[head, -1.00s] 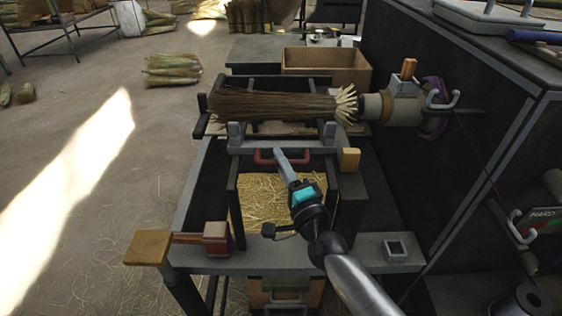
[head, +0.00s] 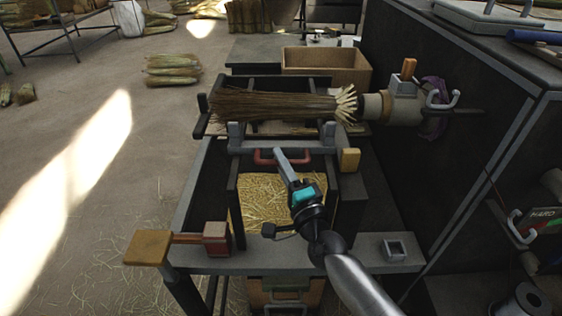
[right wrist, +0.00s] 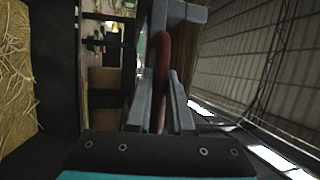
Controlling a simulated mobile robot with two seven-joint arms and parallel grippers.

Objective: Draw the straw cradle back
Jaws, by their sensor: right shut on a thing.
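The straw cradle (head: 285,144) is a grey carriage with upright posts, and a red handle (head: 262,157) is on its near side. A bundle of brown straw (head: 270,104) lies across it, its pale cut ends at the right against the round winding head (head: 398,105). My right gripper (head: 281,155) reaches up to the handle from the lower right. In the right wrist view its two grey fingers are shut around the red handle (right wrist: 162,75). My left gripper is not in view.
A bin of loose straw (head: 270,187) lies below the cradle. A cardboard box (head: 325,68) stands behind. A dark cabinet closes off the right.

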